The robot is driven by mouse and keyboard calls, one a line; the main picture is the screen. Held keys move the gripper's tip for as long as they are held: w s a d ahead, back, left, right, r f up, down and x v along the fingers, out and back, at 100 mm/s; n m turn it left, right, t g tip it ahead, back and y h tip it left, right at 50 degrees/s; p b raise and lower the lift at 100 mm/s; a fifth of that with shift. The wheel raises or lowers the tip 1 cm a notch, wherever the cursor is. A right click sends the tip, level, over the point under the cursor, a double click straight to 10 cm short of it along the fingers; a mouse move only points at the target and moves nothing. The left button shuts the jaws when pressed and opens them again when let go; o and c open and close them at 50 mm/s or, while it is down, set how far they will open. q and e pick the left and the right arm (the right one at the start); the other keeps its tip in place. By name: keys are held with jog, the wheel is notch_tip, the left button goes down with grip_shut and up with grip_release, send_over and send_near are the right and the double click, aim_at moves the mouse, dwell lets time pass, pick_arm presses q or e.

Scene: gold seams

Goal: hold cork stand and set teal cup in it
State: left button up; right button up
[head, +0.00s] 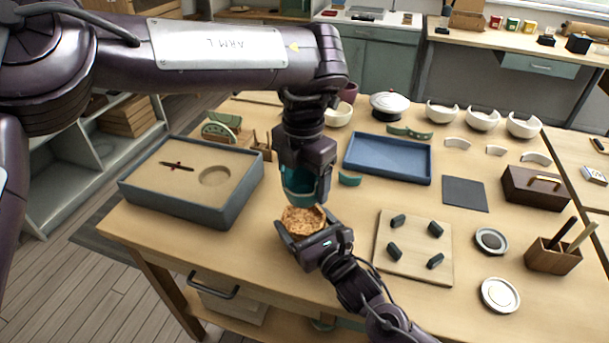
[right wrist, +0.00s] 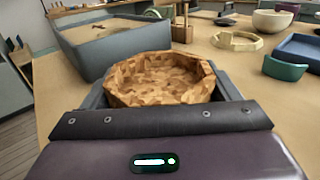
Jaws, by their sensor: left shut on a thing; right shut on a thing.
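The cork stand (head: 303,219) is a round, speckled brown ring with a hollow top. My right gripper (head: 306,228) is shut on it near the table's front edge. In the right wrist view the cork stand (right wrist: 160,79) sits between the fingers, its hollow empty. The teal cup (head: 299,186) hangs just above and behind the stand in the head view. My left gripper (head: 304,172) is shut on the cup from above and hides its upper part. The cup is not in the right wrist view.
A grey sand-filled box (head: 139,187) stands left. A blue tray (head: 347,172) lies behind right, near a teal shard (head: 349,179). A pegged wooden board (head: 414,268) lies right of my right gripper. White bowls (head: 482,119) and a pen holder (head: 552,257) stand farther right.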

pick_arm(q)
jog(key=shift+f, duration=2.2)
jog(key=shift+f, duration=1.5)
dwell(1.7)
jog(key=o, duration=1)
jog(key=shift+s+d, duration=0.1)
jog(key=shift+s, duration=0.05)
jog(key=shift+s+d, duration=0.1)
jog(key=shift+d, duration=0.05)
jog(key=shift+c, duration=1.3)
jog(key=shift+r, duration=0.1)
